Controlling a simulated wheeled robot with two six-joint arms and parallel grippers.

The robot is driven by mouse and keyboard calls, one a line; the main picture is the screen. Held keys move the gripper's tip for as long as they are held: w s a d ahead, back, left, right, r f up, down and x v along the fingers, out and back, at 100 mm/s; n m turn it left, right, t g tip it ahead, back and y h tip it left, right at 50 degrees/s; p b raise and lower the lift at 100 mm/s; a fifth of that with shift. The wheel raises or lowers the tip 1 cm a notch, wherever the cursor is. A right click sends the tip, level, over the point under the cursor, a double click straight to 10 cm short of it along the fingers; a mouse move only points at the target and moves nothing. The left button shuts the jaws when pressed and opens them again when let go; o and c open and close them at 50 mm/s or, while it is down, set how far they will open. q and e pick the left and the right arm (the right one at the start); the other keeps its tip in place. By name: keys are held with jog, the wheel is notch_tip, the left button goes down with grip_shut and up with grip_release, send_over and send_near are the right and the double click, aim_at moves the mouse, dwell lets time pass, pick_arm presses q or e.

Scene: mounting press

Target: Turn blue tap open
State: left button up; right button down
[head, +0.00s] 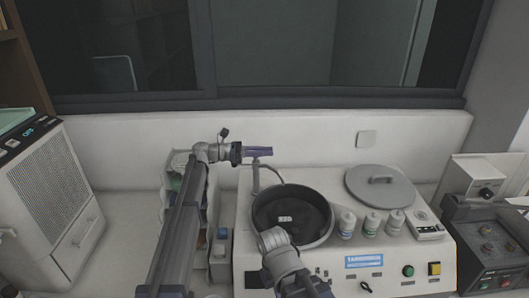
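The tap's thin curved spout (256,178) rises at the back left of the white press machine and bends over toward its round black bowl. My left arm reaches in from the left, and my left gripper (257,151) is at the top of the tap. A purple-blue bar sits there at the end of the wrist. I cannot tell how much of it is fingers and how much is tap handle. The finger gap is not visible. Part of my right arm shows low in the middle, in front of the bowl, with no fingers visible.
The machine (420,262) has the black bowl (292,212), a grey lid (381,186), several white bottles (371,223) and buttons. A vented unit (45,195) is far left; a dark control box (487,245) is right.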

pick_arm(q)
grip_shut()
jog(key=shift+n+t, duration=0.3)
jog(key=shift+t, duration=0.2)
jog(key=n+t, duration=0.1)
jog(key=t, duration=0.1)
jog(key=n+t, duration=0.1)
jog(key=t, duration=0.1)
jog(key=shift+w+a+n+y, duration=0.1)
jog(key=shift+w+n+y, duration=0.1)
jog(key=shift+n+y, duration=0.2)
jog(key=shift+w+a+n+t+y, duration=0.5)
jog(key=shift+n+t+y, duration=1.8)
jog(key=shift+y, duration=0.55)
jog(key=shift+w+a+n+t+y, duration=0.4)
jog(key=shift+n+t+y, duration=1.65)
jog(key=shift+n+y, duration=0.7)
jog(key=shift+w+a+n+t+y, duration=0.4)
jog(key=shift+a+n+t+y, duration=0.15)
jog(key=shift+n+t+y, duration=2.05)
jog(key=shift+m+g+y, duration=0.25)
jog(key=shift+g+y, duration=0.2)
jog(key=shift+y, duration=0.15)
jog(key=shift+o, duration=2.1)
grip_release()
